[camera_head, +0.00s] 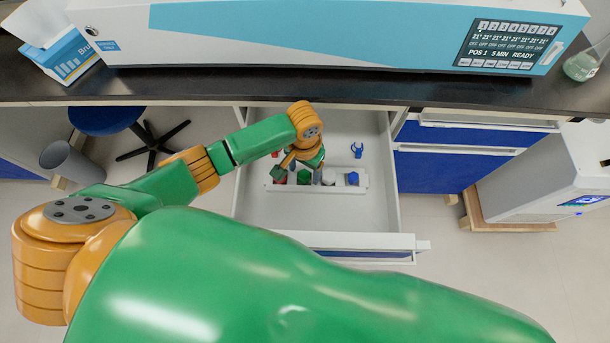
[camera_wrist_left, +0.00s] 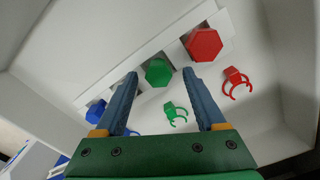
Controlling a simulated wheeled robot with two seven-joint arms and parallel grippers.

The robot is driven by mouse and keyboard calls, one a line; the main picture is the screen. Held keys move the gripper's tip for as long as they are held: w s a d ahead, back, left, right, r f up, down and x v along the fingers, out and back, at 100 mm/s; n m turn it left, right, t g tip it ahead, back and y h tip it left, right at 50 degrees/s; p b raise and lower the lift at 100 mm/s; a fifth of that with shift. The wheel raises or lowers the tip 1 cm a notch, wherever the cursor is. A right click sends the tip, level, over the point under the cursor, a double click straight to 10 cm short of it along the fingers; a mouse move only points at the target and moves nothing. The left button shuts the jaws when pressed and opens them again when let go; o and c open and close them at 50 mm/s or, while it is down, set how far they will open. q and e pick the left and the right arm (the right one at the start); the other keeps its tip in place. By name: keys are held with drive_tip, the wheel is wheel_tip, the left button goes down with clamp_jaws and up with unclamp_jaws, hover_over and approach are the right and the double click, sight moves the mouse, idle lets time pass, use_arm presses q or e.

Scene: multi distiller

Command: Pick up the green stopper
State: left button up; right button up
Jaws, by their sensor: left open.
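The green stopper (camera_wrist_left: 158,72) is a hexagonal cap seated in a white rack (camera_wrist_left: 125,72) inside the open drawer. It also shows in the head view (camera_head: 304,177), close by my left gripper. My left gripper (camera_wrist_left: 159,76) is open over the drawer. In the left wrist view the green stopper appears between its two fingertips; I cannot tell whether they touch it. A red stopper (camera_wrist_left: 204,44) and a blue stopper (camera_wrist_left: 96,111) sit in the same rack on either side. My right gripper is not in view.
A green clip (camera_wrist_left: 175,113) and a red clip (camera_wrist_left: 236,83) lie on the drawer floor beside the rack. A blue clip (camera_head: 357,150) lies there too. The drawer's front wall (camera_head: 335,241) and side walls enclose the space. The counter (camera_head: 230,87) overhangs behind.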

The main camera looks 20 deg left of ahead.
use_arm(q)
drive_tip(key=shift+w+d+f, duration=0.1)
drive_tip(key=shift+f, duration=0.3)
clamp_jaws()
drive_tip(key=shift+r, duration=0.15)
